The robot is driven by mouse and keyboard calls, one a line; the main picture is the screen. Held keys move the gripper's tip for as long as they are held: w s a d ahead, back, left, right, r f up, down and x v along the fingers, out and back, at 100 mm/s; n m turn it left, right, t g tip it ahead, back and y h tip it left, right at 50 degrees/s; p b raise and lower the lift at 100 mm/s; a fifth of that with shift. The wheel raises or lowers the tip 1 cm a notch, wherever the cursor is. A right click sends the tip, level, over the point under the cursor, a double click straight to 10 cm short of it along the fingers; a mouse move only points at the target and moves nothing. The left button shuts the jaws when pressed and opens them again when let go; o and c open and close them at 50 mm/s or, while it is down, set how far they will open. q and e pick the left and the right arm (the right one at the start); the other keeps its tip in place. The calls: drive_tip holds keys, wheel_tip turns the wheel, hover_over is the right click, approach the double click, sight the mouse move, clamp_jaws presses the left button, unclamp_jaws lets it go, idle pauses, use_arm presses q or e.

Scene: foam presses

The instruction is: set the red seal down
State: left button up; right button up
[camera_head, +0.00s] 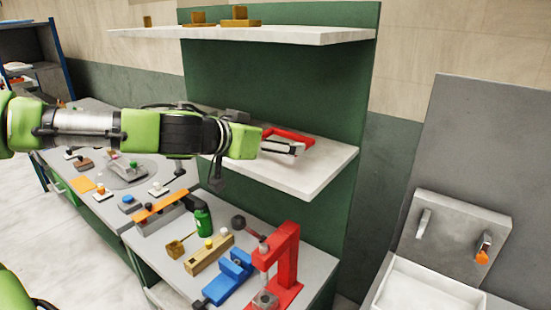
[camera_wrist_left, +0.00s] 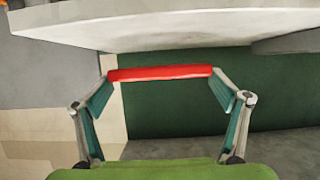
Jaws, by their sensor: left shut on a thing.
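The red seal (camera_head: 291,134) is a flat, angular red piece at the far end of my left arm, partly hidden by the gripper. In the left wrist view the seal (camera_wrist_left: 160,73) is a straight red bar between the two fingertips. My left gripper (camera_head: 298,149) is shut on it; its fingers also show in the left wrist view (camera_wrist_left: 164,85). In the head view they overlap the lower white shelf (camera_head: 312,182); I cannot tell how large the gap to the shelf is. My right gripper is not in view.
An upper shelf (camera_head: 290,36) with wooden blocks is above. Below, the bench carries a red press (camera_head: 287,258), a blue vise (camera_head: 232,275), a green bottle (camera_head: 202,220) and wooden blocks. A sink (camera_head: 425,290) stands at right. The lower shelf's front is clear.

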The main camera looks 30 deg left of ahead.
sight(276, 165)
use_arm(q)
drive_tip(key=shift+w+d+f, duration=0.25)
drive_tip(key=shift+f, duration=0.25)
wheel_tip(276, 165, down, 2)
drive_tip(key=shift+w+d+f, duration=0.1)
drive_tip(key=shift+d+f, duration=0.05)
drive_tip(key=shift+f, duration=0.35)
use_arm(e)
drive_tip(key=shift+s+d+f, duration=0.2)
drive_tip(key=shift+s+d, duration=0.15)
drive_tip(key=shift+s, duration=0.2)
use_arm(q)
drive_tip(key=shift+f+b, duration=0.1)
drive_tip(key=shift+b, duration=0.2)
drive_tip(key=o, duration=0.9)
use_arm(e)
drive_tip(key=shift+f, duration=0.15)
